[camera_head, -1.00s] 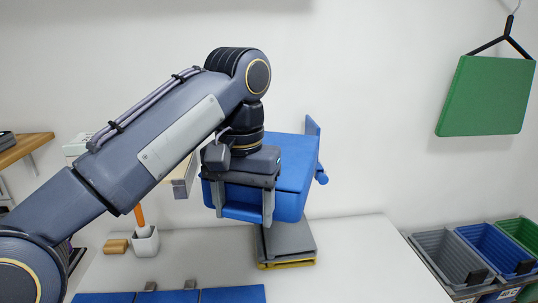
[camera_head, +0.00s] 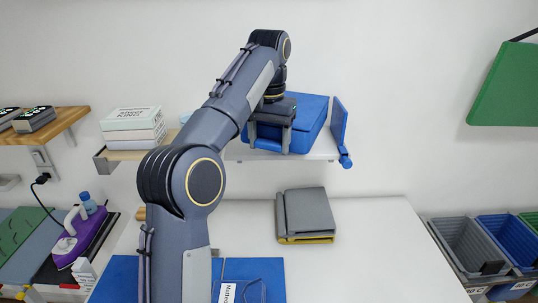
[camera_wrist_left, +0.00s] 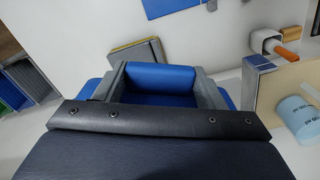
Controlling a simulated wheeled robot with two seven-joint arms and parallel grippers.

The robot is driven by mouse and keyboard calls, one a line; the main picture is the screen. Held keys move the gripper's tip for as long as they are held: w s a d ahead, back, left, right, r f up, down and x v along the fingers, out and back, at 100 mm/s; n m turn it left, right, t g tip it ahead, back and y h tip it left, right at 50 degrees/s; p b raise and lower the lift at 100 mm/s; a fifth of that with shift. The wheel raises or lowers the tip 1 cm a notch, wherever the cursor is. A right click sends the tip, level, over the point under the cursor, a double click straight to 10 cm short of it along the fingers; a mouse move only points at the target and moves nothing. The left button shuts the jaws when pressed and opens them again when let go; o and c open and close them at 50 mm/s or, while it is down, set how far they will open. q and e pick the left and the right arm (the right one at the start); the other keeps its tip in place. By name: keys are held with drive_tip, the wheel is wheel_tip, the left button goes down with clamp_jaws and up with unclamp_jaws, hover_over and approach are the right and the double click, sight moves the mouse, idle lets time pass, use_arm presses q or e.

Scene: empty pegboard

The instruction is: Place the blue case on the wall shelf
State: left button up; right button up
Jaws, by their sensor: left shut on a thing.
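The blue case (camera_head: 308,112) is in the jaws of my left gripper (camera_head: 270,143), at the wall shelf (camera_head: 320,152) in the head view. Its lower edge overlaps the shelf's white surface; I cannot tell whether it rests on it or hangs just above. A blue upright bookend (camera_head: 340,125) stands close to the case's right side. In the left wrist view the two grey fingers (camera_wrist_left: 160,92) are shut on the blue case (camera_wrist_left: 160,76). My left arm hides part of the shelf. My right gripper is not in view.
White boxed books (camera_head: 133,126) sit at the shelf's left part. Below, a white table (camera_head: 370,235) holds a grey and yellow stack (camera_head: 306,213) and blue mats (camera_head: 250,272). Grey and blue bins (camera_head: 468,243) stand at right. A green case (camera_head: 508,85) hangs on the wall.

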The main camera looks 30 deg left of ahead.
use_arm(q)
drive_tip(key=shift+w+a+r, duration=0.2)
drive_tip(key=shift+w+a, duration=0.1)
drive_tip(key=shift+w, duration=0.15)
drive_tip(key=shift+f, duration=0.9)
wheel_tip(320, 180, down, 6)
drive_tip(key=shift+w+a+r, duration=0.1)
drive_tip(key=shift+w+r, duration=0.05)
drive_tip(key=shift+r, duration=0.1)
drive_tip(key=o, duration=1.3)
drive_tip(key=shift+f, duration=0.15)
drive_tip(key=shift+c, duration=0.2)
